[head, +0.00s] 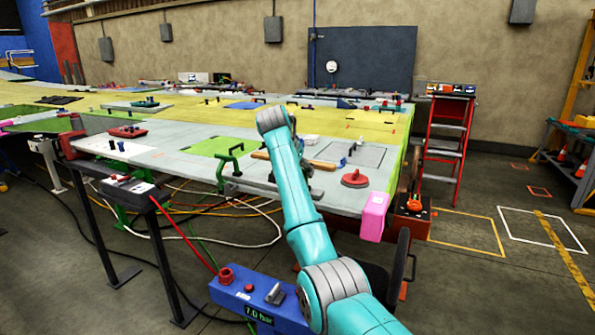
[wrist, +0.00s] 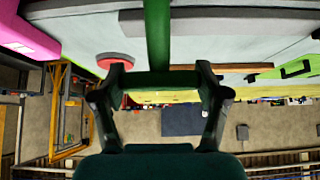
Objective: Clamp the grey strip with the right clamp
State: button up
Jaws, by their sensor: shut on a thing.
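My gripper (wrist: 160,88) has its two dark fingers on either side of a green handle bar (wrist: 157,35), part of what looks like the right clamp. The bar runs up out of the wrist view, with a green crosspiece between the fingers. In the head view my teal arm hides most of my gripper and this clamp. The left green clamp (head: 230,160) stands upright at the table's front edge, left of my arm. A grey strip (head: 262,188) seems to lie along the front edge; it also shows in the wrist view (wrist: 220,27). Contact between right clamp and strip is hidden.
A red disc (head: 355,180) and a pink block (head: 374,215) sit right of my arm. A wooden bar (head: 262,155) lies behind it. A blue pressure box (head: 258,297) stands in front. Hoses cross the floor. The floor at right is open.

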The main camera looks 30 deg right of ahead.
jog(key=o, duration=1.7)
jog(key=v, duration=1.2)
